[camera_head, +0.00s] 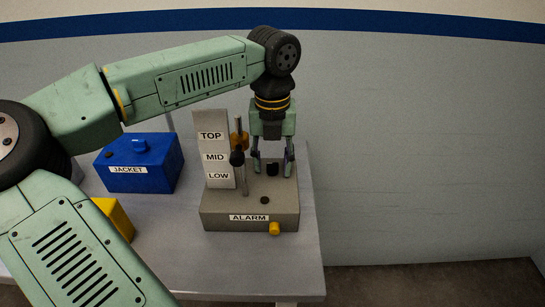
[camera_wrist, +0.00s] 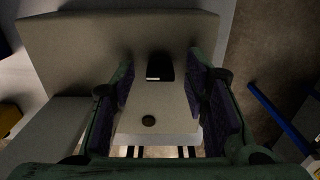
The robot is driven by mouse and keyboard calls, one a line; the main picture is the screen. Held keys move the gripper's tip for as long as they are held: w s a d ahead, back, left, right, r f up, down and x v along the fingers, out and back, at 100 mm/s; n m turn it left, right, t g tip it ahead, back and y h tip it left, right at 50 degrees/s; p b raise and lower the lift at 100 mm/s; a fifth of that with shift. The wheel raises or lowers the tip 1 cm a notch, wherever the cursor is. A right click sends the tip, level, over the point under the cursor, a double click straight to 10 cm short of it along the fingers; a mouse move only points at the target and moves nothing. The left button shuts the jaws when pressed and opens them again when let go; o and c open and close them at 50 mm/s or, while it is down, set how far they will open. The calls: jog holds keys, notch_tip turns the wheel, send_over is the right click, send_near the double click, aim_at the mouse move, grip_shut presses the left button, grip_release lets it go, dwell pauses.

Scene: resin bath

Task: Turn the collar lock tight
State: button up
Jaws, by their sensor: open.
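The grey ALARM unit (camera_head: 222,210) stands on the table with an upright TOP/MID/LOW board (camera_head: 213,150). Beside the board is a dark post with a black head (camera_head: 237,158), and a brass-brown collar-like piece (camera_head: 236,140) shows around a rod just behind it. I cannot tell which part is the collar lock. My gripper (camera_head: 272,168) points down over the unit's right part, fingers apart, with a small black piece (camera_head: 272,169) between or behind them.
A blue JACKET box (camera_head: 140,165) stands left of the unit, and a yellow block (camera_head: 114,217) is nearer, partly behind my arm. A yellow knob (camera_head: 274,229) sticks out of the unit's front. The table's right edge (camera_head: 316,230) is close to the unit.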

jog(key=shift+c, duration=0.2)
grip_shut()
dwell(0.4)
